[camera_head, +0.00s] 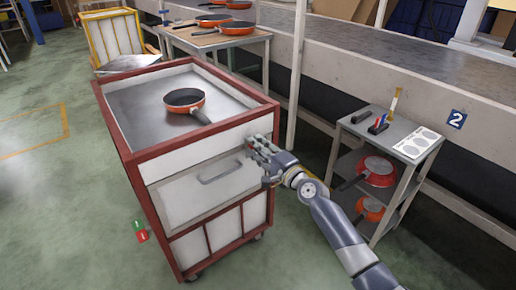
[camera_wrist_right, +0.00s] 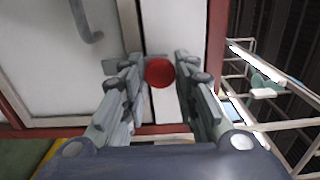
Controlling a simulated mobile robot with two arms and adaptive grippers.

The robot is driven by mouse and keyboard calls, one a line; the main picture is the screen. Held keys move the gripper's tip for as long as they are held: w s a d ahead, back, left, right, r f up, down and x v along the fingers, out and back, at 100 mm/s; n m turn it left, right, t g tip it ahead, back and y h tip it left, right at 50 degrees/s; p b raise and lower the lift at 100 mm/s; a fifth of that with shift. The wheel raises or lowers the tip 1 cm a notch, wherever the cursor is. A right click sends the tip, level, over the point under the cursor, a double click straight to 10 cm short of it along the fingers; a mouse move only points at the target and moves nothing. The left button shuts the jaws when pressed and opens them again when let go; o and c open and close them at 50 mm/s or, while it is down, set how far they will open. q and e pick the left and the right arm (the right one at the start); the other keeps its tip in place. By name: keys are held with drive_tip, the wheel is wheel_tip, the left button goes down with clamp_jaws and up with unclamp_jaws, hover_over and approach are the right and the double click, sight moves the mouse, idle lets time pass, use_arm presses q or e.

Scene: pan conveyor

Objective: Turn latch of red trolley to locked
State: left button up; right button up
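The red trolley (camera_head: 205,133) has a red frame, white panels and a front drawer with a grey handle (camera_head: 221,173). My right gripper (camera_head: 259,148) is at the upper right of its front face. In the right wrist view, a round red knob (camera_wrist_right: 160,72), apparently the latch, lies between the two fingers of my right gripper (camera_wrist_right: 159,82). The fingers are apart, with narrow gaps beside the knob; contact is not clear. In the head view the gripper hides the knob. Whether the latch is locked cannot be told. My left gripper is not in view.
An orange pan (camera_head: 184,100) lies on the trolley top. A small grey shelf cart (camera_head: 386,142) holding red pans stands to the right, near the conveyor (camera_head: 400,80). A yellow-framed trolley (camera_head: 113,36) and a table with pans are behind. Floor on the left is clear.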

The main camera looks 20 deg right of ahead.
drive_tip(key=o, duration=0.3)
drive_tip(key=v, duration=1.2)
